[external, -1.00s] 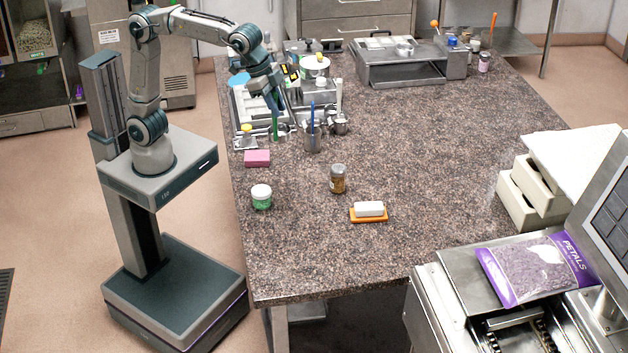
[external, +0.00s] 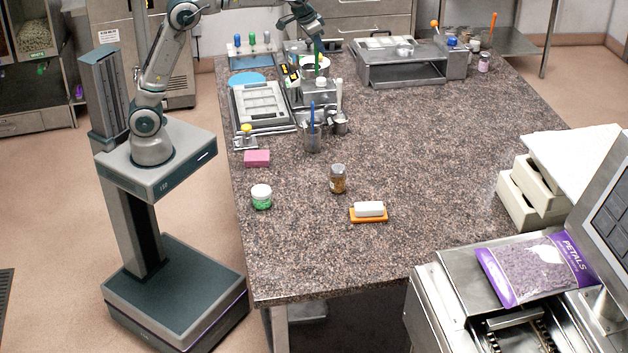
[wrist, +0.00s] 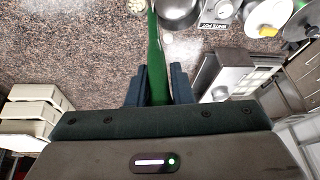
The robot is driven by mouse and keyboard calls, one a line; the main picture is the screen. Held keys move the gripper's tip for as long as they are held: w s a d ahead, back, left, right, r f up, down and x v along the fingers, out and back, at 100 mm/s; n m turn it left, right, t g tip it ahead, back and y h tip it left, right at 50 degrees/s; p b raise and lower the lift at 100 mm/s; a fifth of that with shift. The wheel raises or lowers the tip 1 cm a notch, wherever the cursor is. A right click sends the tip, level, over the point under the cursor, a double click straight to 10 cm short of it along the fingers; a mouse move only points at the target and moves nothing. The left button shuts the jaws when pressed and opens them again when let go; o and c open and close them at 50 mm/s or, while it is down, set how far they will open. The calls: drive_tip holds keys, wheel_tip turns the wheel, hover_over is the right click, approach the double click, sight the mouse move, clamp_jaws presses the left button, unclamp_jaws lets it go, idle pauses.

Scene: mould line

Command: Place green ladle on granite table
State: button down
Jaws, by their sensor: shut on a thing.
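The green ladle (wrist: 154,45) is held by its handle in my gripper (wrist: 157,85) in the wrist view, the handle running up between the two fingers. In the external view the green ladle (external: 318,58) hangs down from my gripper (external: 317,38), above the crowded back left part of the granite table (external: 440,170). The ladle's lower end is hard to make out among the pots. I cannot tell whether it touches anything.
Near the ladle stand a steel cup with a blue tool (external: 312,136), a grey tray (external: 263,104) and a steel stand (external: 410,68). A pink block (external: 257,158), green jar (external: 261,197), brown jar (external: 338,180) and white block (external: 368,209) are nearer.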

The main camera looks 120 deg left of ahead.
sight(316, 68)
drive_tip(key=shift+n, duration=0.4)
drive_tip(key=s+a+f, duration=0.1)
drive_tip(key=f, duration=0.3)
drive_tip(key=a+f, duration=0.1)
drive_tip(key=f, duration=0.2)
drive_tip(key=s+a+f, duration=0.1)
drive_tip(key=f, duration=0.3)
drive_tip(key=shift+s+f, duration=0.35)
wheel_tip(316, 68, down, 8)
drive_tip(key=b, duration=0.4)
drive_tip(key=shift+f+b, duration=0.35)
drive_tip(key=shift+b, duration=0.1)
drive_tip(key=c, duration=1.2)
unclamp_jaws()
